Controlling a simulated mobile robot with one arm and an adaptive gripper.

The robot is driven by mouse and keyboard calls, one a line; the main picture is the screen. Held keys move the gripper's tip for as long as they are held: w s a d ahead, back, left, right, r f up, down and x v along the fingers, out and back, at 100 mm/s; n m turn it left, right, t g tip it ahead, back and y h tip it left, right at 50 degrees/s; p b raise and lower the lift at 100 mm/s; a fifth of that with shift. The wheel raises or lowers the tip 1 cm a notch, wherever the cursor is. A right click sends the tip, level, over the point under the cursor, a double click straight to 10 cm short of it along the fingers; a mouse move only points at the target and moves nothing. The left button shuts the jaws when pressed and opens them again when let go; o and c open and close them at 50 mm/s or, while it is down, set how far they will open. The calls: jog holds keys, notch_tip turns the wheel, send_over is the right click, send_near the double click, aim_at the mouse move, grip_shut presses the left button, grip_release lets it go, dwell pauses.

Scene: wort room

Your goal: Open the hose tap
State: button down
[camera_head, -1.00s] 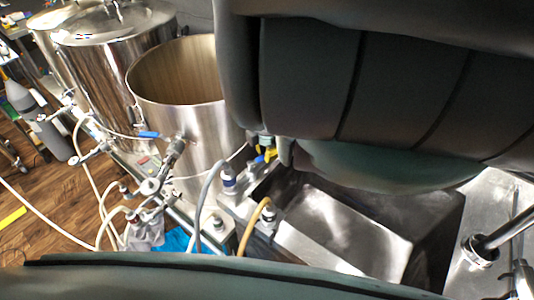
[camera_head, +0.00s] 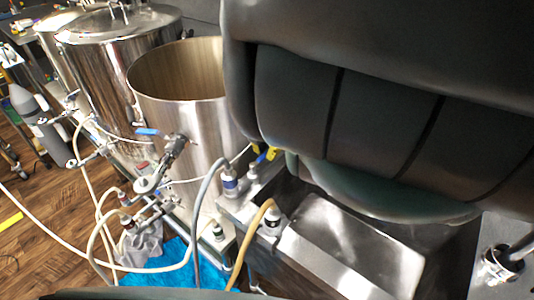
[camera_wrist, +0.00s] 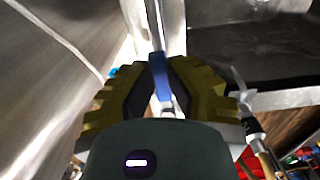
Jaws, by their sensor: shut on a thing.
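The tap's blue lever handle (camera_wrist: 160,76) is upright between the two yellow fingers of my gripper (camera_wrist: 163,80) in the wrist view. The fingers are shut on it from both sides, with a metal fitting below the lever. In the head view, a small piece of the blue lever (camera_head: 261,158) shows beside the yellow fingertips of my gripper (camera_head: 268,153), just behind the sink's left rim. My dark arm covers most of the gripper there. The tap's body is mostly hidden.
A steel sink (camera_head: 350,235) lies right of the tap. Hose fittings (camera_head: 230,182) with a grey hose and a tan hose (camera_head: 254,235) stand at its left edge. An open steel kettle (camera_head: 185,85) stands close behind. A blue cloth (camera_head: 175,262) lies at the lower left.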

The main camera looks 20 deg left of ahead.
aim_at(266, 153)
jog(key=shift+w, duration=0.1)
jog(key=c, duration=0.9)
grip_release()
jog(key=shift+r, duration=6)
